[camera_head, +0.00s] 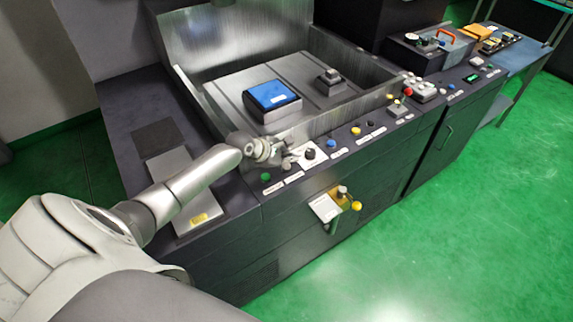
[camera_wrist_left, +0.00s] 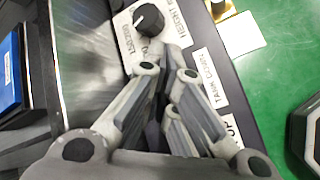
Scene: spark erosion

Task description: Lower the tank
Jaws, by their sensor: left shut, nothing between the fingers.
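The tank is the open metal basin whose front wall (camera_head: 345,117) runs behind the control panel (camera_head: 345,143). My left gripper (camera_head: 286,160) is over the panel's left part, close to the tank's front left corner. In the left wrist view its fingers (camera_wrist_left: 167,74) are shut and empty, beside a white label reading "TANK DOWN" (camera_wrist_left: 211,80). Whatever control belongs to that label is hidden by the fingers, and I cannot tell whether they touch it. A black knob (camera_wrist_left: 148,18) on a white plate is just beyond the fingertips; it also shows in the head view (camera_head: 310,154). My right gripper is out of view.
A green button (camera_head: 265,177) and blue, yellow and red controls line the panel. A blue-topped block (camera_head: 272,94) and a small dark metal piece (camera_head: 330,79) stand in the tank. A yellow-knobbed fitting (camera_head: 327,207) juts from the front. The green floor (camera_head: 440,240) at right is clear.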

